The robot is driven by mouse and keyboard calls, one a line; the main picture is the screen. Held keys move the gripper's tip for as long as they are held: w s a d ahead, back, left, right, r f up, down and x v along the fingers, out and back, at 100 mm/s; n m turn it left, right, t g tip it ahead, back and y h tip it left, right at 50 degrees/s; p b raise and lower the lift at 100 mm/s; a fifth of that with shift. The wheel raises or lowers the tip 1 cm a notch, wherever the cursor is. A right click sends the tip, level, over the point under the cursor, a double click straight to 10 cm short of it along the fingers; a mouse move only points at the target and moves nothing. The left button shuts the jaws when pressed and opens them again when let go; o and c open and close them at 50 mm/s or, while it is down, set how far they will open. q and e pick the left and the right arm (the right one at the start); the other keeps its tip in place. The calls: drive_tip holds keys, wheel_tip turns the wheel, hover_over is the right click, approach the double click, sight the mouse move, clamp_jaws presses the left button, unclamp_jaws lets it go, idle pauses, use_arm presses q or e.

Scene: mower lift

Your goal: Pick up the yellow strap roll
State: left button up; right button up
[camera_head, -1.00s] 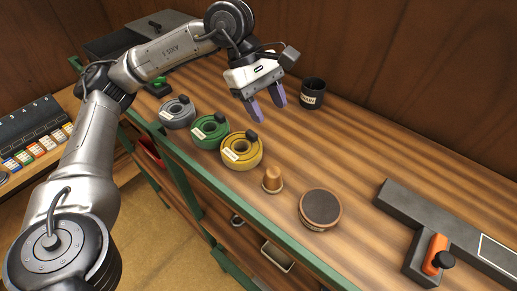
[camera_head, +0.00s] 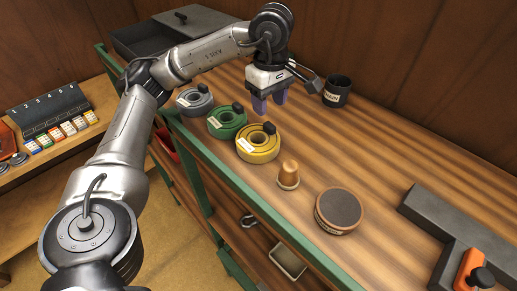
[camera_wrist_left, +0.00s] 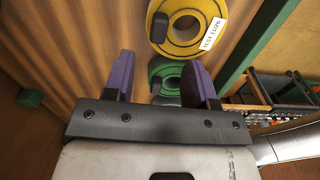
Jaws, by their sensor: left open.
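The yellow strap roll (camera_head: 258,143) lies flat on the wooden bench, with a white label and a dark knob on its rim. It also shows at the top of the left wrist view (camera_wrist_left: 188,22). A green roll (camera_head: 228,121) and a grey roll (camera_head: 195,99) lie to its left in a row. My left gripper (camera_head: 270,102) is open and empty, its purple fingers pointing down above the bench, behind the yellow roll in the head view. In the left wrist view its fingers (camera_wrist_left: 160,80) stand apart, with the green roll visible between and beyond them. My right gripper is not in view.
A cork-coloured stopper (camera_head: 289,174) and a round dark-topped tin (camera_head: 338,210) stand right of the yellow roll. A black cup (camera_head: 337,91) stands at the back. A dark T-shaped fixture (camera_head: 447,228) lies at the right. The green bench edge (camera_head: 268,216) runs in front.

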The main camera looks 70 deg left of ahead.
sight(270, 124)
use_arm(q)
drive_tip(key=shift+w+d+f+b, duration=0.15)
drive_tip(key=shift+f+b, duration=0.95)
drive_tip(key=shift+f, duration=1.3)
drive_tip(key=shift+f+p, duration=0.35)
drive_tip(key=shift+f, duration=0.35)
clamp_jaws()
